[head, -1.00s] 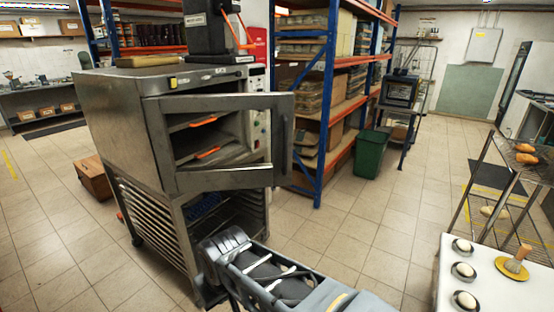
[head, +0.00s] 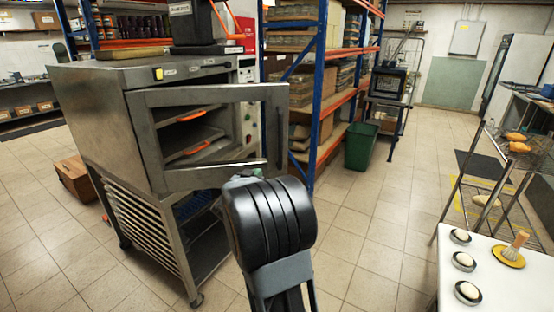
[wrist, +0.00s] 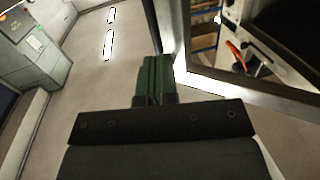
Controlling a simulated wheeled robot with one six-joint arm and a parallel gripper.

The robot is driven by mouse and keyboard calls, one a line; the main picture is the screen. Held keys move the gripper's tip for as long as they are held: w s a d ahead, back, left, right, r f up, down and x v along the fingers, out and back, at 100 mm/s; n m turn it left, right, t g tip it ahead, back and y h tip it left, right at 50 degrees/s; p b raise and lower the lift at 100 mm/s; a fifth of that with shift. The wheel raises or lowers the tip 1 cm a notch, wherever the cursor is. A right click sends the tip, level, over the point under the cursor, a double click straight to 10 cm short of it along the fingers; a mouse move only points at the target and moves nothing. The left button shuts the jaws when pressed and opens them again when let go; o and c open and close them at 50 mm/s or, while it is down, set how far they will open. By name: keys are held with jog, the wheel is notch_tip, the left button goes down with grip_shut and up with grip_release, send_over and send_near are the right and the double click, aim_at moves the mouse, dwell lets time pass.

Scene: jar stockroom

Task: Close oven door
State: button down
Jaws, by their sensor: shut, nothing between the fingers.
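The oven (head: 95,115) is a steel box on a rack stand at the left of the head view. Its oven door (head: 210,96) stands open, hinged at its left side, with a dark handle along its right end. Racks with orange edges show through the door's window opening. My gripper (wrist: 157,62) is shut and empty, its green fingers together in the wrist view. The door's frame (wrist: 250,92) is just right of the fingers there; I cannot tell whether they touch. In the head view my arm largely hides the gripper, near the door's lower edge.
Blue and orange shelving (head: 320,100) and a green bin (head: 361,147) stand behind the oven.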

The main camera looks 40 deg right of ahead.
aim_at(279, 154)
jog(key=shift+m+g, duration=0.3)
jog(key=shift+g, duration=0.1)
jog(key=x, duration=0.4)
jog(key=p+x, duration=0.1)
jog(key=x, duration=0.4)
jog(key=s+p+x, duration=0.1)
jog(key=x, duration=0.4)
jog(key=shift+d+r, duration=0.2)
jog(key=shift+d, duration=0.3)
jog(key=shift+w, duration=0.1)
